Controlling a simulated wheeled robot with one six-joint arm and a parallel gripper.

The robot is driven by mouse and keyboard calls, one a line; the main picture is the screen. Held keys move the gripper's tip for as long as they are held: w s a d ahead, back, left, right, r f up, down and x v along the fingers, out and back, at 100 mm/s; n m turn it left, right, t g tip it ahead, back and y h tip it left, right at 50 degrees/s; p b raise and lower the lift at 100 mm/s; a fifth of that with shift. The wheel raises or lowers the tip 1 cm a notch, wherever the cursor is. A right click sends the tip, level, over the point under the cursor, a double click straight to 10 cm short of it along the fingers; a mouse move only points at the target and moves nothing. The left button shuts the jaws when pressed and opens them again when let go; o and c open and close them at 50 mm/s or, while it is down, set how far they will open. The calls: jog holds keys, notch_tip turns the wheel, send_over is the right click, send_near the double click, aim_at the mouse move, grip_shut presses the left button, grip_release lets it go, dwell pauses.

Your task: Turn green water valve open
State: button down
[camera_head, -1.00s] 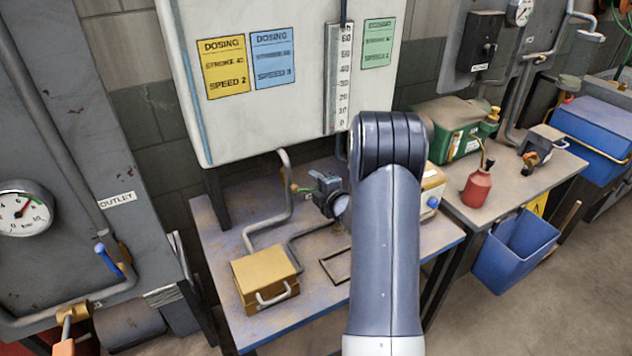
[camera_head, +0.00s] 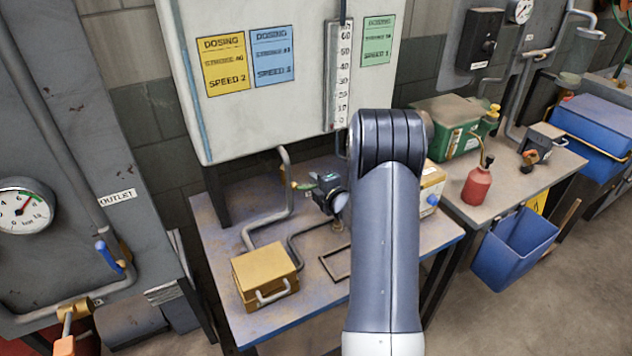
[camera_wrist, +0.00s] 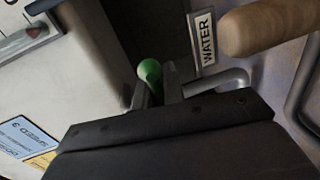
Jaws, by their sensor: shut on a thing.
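The green water valve handle (camera_wrist: 149,71) shows in the wrist view as a rounded green end between the two fingers of my gripper (camera_wrist: 157,86). The fingers are shut on it, one at each side. A white WATER label (camera_wrist: 205,40) is just right of the handle. In the head view, my gripper (camera_head: 312,187) reaches left from behind my arm to a small green part of the valve handle (camera_head: 302,186), at the pipe below the white tank. My fingers hide most of the handle and the valve body, so its angle is hard to tell.
The white tank (camera_head: 225,120) with dosing sheets stands above the work table (camera_head: 330,310). A yellow box (camera_head: 264,272) with a grey handle sits at the table's front left. A bent grey pipe (camera_head: 270,215) runs close below my gripper. A wooden rounded piece (camera_wrist: 270,28) is near in the wrist view.

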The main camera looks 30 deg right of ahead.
jog(key=shift+b, duration=0.85)
jog(key=a+r+n+t+h+b, duration=0.2)
jog(key=a+r+n+b, duration=0.4)
jog(key=n+b, duration=0.9)
jog(key=h+b, duration=0.1)
jog(key=b, duration=1.5)
jog(key=shift+r+n+b, duration=0.25)
jog(key=shift+n+b, duration=0.15)
jog(key=shift+s, duration=0.1)
jog(key=c, duration=1.5)
grip_release()
jog(key=shift+a, duration=0.1)
jog(key=shift+r, duration=0.1)
jog(key=shift+s, duration=0.1)
